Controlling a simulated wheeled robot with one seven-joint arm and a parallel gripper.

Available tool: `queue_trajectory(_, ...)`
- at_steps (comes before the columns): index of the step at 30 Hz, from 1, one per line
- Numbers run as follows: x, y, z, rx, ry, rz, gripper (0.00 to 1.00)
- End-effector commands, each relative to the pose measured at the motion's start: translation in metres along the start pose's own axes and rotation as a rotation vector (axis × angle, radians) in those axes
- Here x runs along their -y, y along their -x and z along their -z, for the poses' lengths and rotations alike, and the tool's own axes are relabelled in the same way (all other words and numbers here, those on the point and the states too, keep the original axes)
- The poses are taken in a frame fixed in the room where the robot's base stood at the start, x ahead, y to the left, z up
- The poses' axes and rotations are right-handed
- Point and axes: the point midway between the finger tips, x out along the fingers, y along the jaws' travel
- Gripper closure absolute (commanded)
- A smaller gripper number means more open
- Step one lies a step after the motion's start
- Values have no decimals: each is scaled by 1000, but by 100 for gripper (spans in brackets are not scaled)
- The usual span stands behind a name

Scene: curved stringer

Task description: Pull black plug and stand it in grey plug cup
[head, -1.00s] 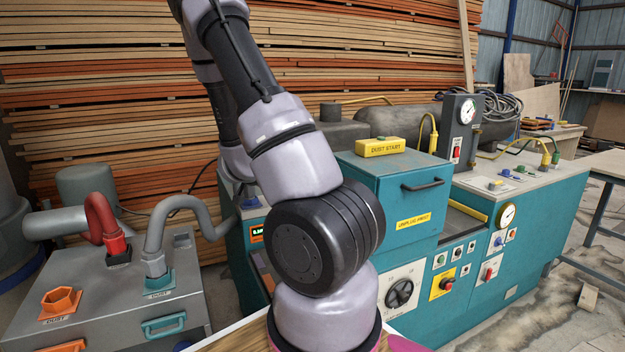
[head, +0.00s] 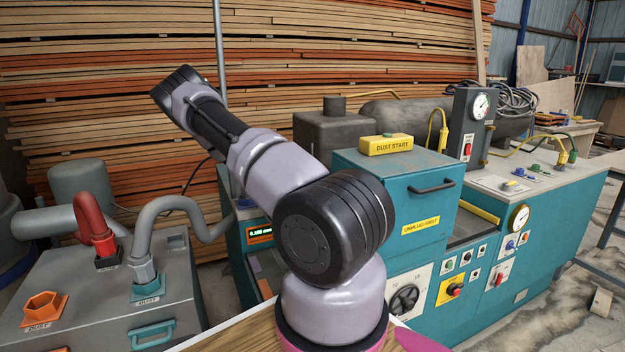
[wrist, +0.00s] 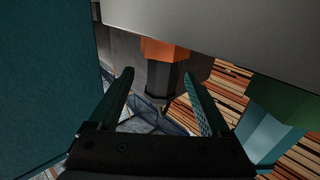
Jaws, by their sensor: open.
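My gripper (wrist: 158,92) shows in the wrist view with its two dark fingers spread and nothing held between them. A dark, faceted plug-like body (wrist: 162,82) with an orange collar (wrist: 163,49) shows beyond and between the fingers, apart from them as far as I can see. It hangs below a pale grey surface in this view. I cannot tell for certain that it is the black plug. In the head view my gripper is out of sight. I cannot pick out the grey plug cup in either view.
In the wrist view a teal wall (wrist: 45,80) fills the left, and a green block (wrist: 285,100) with a pale blue part stands right. In the head view, the grey dust box (head: 90,300) carries an orange hexagonal cup (head: 43,308), beside the teal machine (head: 395,190).

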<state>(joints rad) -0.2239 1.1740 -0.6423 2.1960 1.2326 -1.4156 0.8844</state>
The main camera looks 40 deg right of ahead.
Motion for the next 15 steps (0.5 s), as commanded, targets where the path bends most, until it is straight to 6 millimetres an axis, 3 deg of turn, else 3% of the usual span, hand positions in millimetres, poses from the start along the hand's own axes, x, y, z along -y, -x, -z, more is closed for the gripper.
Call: queue_trajectory(15,2,-58,2,1,-1,-1,19)
